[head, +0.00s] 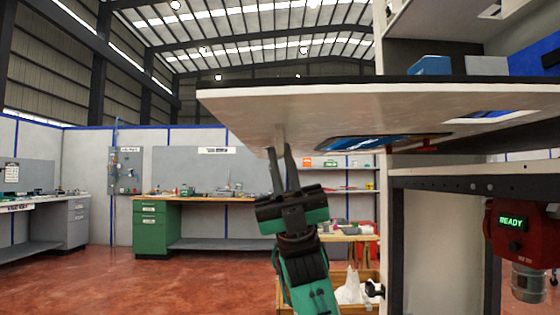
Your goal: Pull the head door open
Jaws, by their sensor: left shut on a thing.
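The head door (240,112) is a large white panel with a dark edge. It stands out nearly level from the dispenser cabinet (408,235), and I see its underside. A blue and black graphic (370,143) shows on that face. My left gripper (281,152) reaches up from below, with its fingers shut on a small pale handle (279,135) on the underside near the outer end. The fingertips partly hide the handle. My right gripper is not in view.
At the right, a red unit (510,225) with a green "READY" display hangs inside the cabinet's frame. A green and grey workbench (158,228) stands behind at the left. A wooden crate (362,290) sits low behind my left arm. The red floor at left is clear.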

